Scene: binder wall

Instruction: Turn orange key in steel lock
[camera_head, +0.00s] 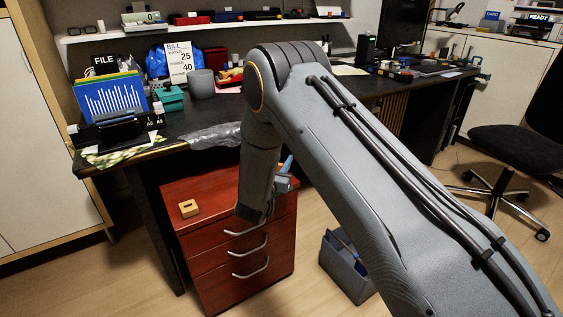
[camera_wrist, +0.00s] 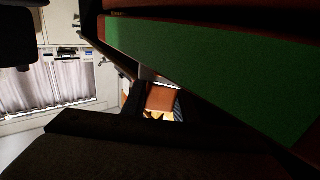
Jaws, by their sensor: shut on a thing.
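My gripper (camera_head: 255,212) points down at the front of the red drawer cabinet (camera_head: 190,245), by the upper handle (camera_head: 246,230). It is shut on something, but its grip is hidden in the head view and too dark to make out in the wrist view. An orange-brown patch (camera_wrist: 160,97) shows beside dark gripper parts in the wrist view. I cannot tell whether it is the orange key. I cannot make out the steel lock in either view.
A small wooden block (camera_head: 188,208) with a hole lies on the cabinet top. A grey bin (camera_head: 346,272) stands on the floor to its right. The dark desk (camera_head: 200,117) is behind, with a black chair (camera_head: 515,145) at right. A green surface (camera_wrist: 200,75) fills much of the wrist view.

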